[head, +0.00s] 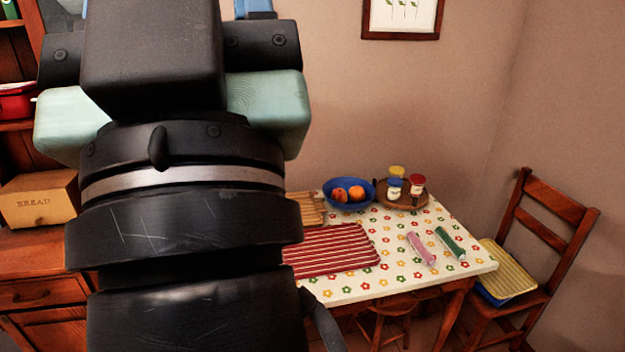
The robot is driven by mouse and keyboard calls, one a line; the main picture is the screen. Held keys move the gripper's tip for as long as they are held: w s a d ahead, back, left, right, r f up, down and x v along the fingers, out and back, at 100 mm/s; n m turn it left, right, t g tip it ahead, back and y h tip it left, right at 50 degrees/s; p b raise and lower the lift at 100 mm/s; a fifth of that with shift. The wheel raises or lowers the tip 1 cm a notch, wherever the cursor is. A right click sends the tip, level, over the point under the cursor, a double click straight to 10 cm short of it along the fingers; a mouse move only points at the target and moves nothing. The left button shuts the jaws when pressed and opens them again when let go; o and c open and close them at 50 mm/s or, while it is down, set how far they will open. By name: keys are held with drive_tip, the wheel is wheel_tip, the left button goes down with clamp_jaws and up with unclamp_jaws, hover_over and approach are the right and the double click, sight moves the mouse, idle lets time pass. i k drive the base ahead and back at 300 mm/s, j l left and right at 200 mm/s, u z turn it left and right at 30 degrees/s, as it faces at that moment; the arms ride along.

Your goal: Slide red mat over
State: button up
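The red mat (335,250) has pale stripes and lies flat on the table at its near left. My arm hides its left end. My gripper (255,8) is raised in the foreground on the left. Only its back and some blue parts at the top edge show, and its fingertips are not clearly visible. It appears well apart from the mat and nearer to the camera.
The flowered table (390,285) also bears a blue bowl (343,204) of orange fruit, a round wooden tray (412,203) with jars, a wooden board (308,209), a pink item (421,249) and a green item (450,243). A chair (545,235) stands at right.

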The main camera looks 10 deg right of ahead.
sight(338, 248)
drive_tip(key=i+l+u, duration=0.2)
drive_tip(key=i+l, duration=0.4)
drive_tip(key=i, duration=0.2)
drive_tip(key=i+l+u, duration=0.15)
drive_tip(key=i+l, duration=0.55)
drive_tip(key=i+l+u, duration=0.2)
drive_tip(key=i+l, duration=0.5)
drive_tip(key=l, duration=0.2)
